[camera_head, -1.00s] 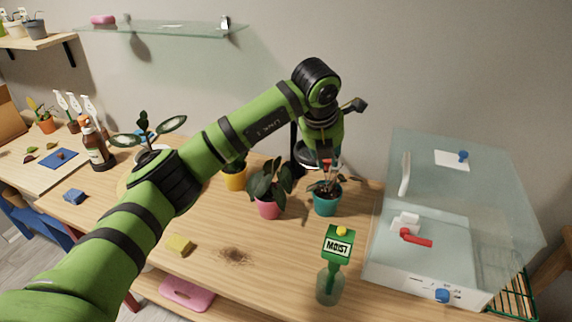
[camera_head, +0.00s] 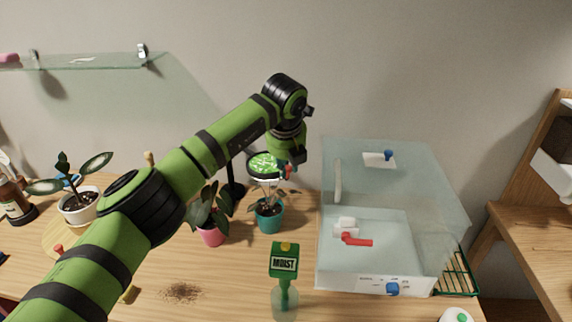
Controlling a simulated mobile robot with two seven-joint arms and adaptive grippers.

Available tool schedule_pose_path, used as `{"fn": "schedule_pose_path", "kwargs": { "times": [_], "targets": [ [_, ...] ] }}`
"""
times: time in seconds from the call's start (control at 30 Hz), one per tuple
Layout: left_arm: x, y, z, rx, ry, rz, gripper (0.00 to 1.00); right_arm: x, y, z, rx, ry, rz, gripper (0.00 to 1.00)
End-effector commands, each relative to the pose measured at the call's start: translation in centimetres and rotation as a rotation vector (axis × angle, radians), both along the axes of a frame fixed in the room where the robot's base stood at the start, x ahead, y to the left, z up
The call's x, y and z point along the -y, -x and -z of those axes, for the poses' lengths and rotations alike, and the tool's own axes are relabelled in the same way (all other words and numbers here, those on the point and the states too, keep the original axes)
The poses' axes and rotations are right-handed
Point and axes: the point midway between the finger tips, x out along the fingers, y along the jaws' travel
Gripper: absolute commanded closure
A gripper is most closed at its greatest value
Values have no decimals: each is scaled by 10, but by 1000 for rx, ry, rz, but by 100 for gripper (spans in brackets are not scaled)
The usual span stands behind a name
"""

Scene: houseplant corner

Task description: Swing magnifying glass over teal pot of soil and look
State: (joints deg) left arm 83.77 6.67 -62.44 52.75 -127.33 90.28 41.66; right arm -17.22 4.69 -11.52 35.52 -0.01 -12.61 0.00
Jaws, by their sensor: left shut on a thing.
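The teal pot (camera_head: 269,218) stands on the wooden table, with dark soil and a small plant in it. The round magnifying glass (camera_head: 265,166) hangs above the pot, and bright green and white show through its lens. A black stand (camera_head: 230,180) rises behind, to its left. My left gripper (camera_head: 287,170) is at the right edge of the lens, shut on the magnifying glass; its fingers are small and partly hidden by my wrist. My right gripper is not in view.
A pink pot (camera_head: 211,233) with a leafy plant stands left of the teal pot. A green MOIST sign (camera_head: 284,258) is in front. A clear box (camera_head: 390,230) stands close on the right. Spilled soil (camera_head: 181,292) lies at front left.

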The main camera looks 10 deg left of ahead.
Motion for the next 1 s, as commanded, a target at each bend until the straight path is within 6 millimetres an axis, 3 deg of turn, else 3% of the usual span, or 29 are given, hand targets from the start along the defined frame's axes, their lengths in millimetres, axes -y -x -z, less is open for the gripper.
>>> {"fn": "schedule_pose_path", "kwargs": {
  "times": [0.17,0.2,0.23,0.67,1.0],
  "targets": [
    [-3,-1,-1,4,-5,-5,100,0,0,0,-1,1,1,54],
    [-3,-1,-1,4,-5,-5,62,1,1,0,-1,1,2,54],
    [-3,-1,-1,4,-5,-5,54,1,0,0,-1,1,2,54],
    [-1,2,-7,2,-1,0,54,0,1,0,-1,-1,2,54],
    [-1,27,-69,6,-1,-3,54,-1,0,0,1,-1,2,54]
  ]
}}
